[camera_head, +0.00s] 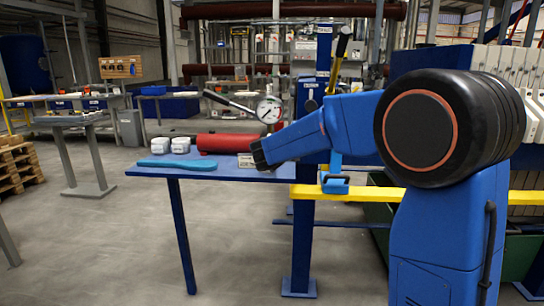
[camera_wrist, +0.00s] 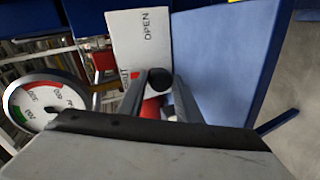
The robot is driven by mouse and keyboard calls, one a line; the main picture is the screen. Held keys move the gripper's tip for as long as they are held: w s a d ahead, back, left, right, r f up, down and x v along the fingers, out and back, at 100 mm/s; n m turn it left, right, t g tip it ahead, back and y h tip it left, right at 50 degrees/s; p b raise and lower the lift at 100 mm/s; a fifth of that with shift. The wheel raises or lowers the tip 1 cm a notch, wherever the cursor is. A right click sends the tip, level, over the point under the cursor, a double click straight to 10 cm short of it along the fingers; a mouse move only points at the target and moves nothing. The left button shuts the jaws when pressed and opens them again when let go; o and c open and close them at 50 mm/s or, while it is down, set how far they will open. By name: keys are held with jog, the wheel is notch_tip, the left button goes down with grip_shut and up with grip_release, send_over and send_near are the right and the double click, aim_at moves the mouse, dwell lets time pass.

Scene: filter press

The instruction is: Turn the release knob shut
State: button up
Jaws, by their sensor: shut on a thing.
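The release knob (camera_wrist: 160,78) is a small black round piece, seen in the wrist view between the two grey fingers of my gripper (camera_wrist: 160,82). My gripper is shut on it. A red part (camera_wrist: 152,110) shows between the fingers. In the head view, my gripper (camera_head: 258,158) is at the blue table's right part; the knob is hidden there. The knob's exact setting cannot be told.
A pressure gauge (camera_head: 268,110) and a lever (camera_head: 228,102) stand above a red cylinder (camera_head: 228,143). Two white containers (camera_head: 170,146) and a teal flat item (camera_head: 178,163) lie on the blue table (camera_head: 215,172). A blue post (camera_head: 302,240) and yellow rail (camera_head: 370,192) are close by.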

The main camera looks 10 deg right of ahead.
jog(key=shift+a+n, duration=0.1)
jog(key=shift+n, duration=0.4)
dwell(0.3)
jog(key=o, duration=0.8)
jog(key=shift+c, duration=0.2)
jog(key=v, duration=1.7)
jog(key=shift+a, duration=0.35)
jog(key=shift+s, duration=0.1)
